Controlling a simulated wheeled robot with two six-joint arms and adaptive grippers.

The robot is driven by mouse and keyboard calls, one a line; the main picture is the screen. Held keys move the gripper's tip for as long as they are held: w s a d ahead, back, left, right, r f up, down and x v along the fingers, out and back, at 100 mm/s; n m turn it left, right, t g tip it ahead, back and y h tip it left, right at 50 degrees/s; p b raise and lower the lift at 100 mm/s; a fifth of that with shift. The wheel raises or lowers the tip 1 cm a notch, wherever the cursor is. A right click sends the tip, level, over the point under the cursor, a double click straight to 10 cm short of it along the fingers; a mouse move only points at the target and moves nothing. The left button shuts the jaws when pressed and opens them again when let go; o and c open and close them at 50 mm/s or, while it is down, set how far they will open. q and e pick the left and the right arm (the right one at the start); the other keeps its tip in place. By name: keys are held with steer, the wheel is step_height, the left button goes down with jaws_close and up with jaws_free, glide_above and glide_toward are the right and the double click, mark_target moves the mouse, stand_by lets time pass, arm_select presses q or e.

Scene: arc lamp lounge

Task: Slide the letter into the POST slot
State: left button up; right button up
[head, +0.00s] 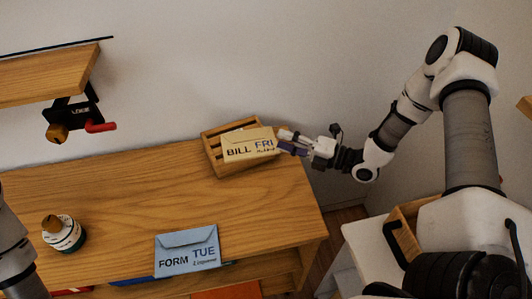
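A cream letter (249,146) marked BILL FRI lies over a slatted wooden holder (215,161) at the back right of the wooden table. My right gripper (288,143) is at the letter's right end, with its fingers closed on that end. The letter covers much of the holder, so I cannot tell whether its lower edge is inside. A blue letter (187,252) marked FORM TUE stands or leans at the table's front edge. I see no POST label. My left gripper is out of view; only part of its arm shows at the left edge.
A striped jar with a wooden knob (64,234) stands at the table's left. A wall shelf (50,74) with a black bracket (74,111) and red handle hangs at upper left. The middle of the table (130,200) is clear. A white cabinet (370,245) stands right.

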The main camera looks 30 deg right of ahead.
steer(key=s+d+f, duration=0.1)
steer(key=f, duration=0.1)
steer(key=s+d+f+m+b, duration=0.1)
steer(key=f, duration=0.2)
steer(key=s+d+f+m+h+b, duration=0.1)
steer(key=f, duration=0.1)
steer(key=shift+s+d+f+t, duration=0.15)
steer(key=shift+t, duration=0.25)
steer(key=shift+a+f, duration=0.25)
steer(key=shift+f, duration=0.05)
steer(key=b+x, duration=0.5)
steer(key=x, duration=0.2)
steer(key=shift+a+r, duration=0.15)
steer(key=shift+a, duration=0.05)
steer(key=shift+w+a+r, duration=0.15)
steer(key=shift+w+a, duration=0.1)
steer(key=shift+w, duration=0.05)
steer(key=shift+d, duration=0.1)
steer(key=shift+c, duration=0.7)
steer(key=shift+s+d, duration=0.1)
steer(key=c, duration=0.5)
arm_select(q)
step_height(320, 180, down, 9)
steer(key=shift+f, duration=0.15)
arm_select(e)
jaws_close()
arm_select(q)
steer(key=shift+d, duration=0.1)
